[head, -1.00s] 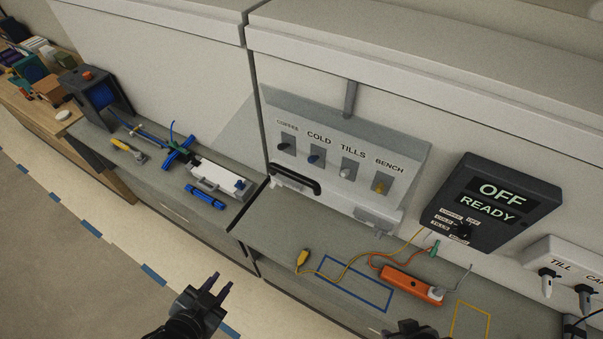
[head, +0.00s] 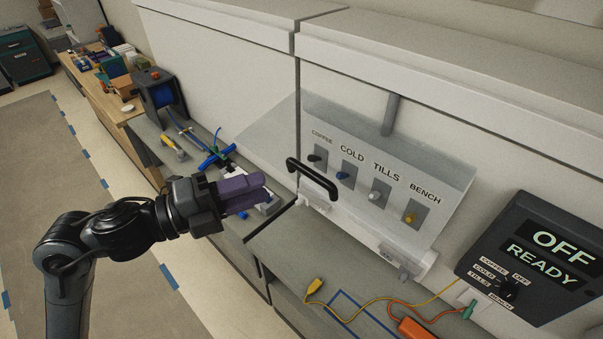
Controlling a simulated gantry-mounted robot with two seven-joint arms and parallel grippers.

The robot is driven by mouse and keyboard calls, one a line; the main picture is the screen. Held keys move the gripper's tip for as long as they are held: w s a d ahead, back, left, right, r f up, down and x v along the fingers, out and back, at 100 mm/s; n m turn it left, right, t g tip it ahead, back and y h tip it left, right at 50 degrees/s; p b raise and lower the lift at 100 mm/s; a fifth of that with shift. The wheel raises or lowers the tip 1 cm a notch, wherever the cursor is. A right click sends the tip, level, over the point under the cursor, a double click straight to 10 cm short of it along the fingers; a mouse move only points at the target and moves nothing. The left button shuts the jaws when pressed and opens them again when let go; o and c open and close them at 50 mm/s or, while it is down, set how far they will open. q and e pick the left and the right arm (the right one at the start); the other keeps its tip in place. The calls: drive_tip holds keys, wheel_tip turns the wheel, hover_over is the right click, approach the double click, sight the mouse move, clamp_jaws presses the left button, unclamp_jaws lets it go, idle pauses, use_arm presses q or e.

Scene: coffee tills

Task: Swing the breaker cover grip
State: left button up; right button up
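The breaker cover grip (head: 312,180) is a black bar handle at the lower left of the pale grey breaker panel (head: 432,165). The panel has switches labelled COFFEE, COLD, TILLS and BENCH. My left gripper (head: 262,190), with purple fingers, points right toward the grip and is apart from it in the picture, a short gap to its left. Its fingers overlap from this angle, so I cannot tell if they are open. It hides part of a white and blue device on the counter. My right gripper is out of view.
A dark box reading OFF READY (head: 530,258) is at the right. A yellow connector (head: 314,286), cables and an orange power strip (head: 414,328) lie on the lower counter (head: 290,250).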

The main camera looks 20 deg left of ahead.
sight(304, 174)
use_arm(q)
drive_tip(key=p+x, duration=0.2)
drive_tip(key=x, duration=0.5)
drive_tip(key=shift+w+d, duration=0.25)
drive_tip(key=shift+w+d+p, duration=0.35)
drive_tip(key=shift+w+d, duration=0.1)
clamp_jaws()
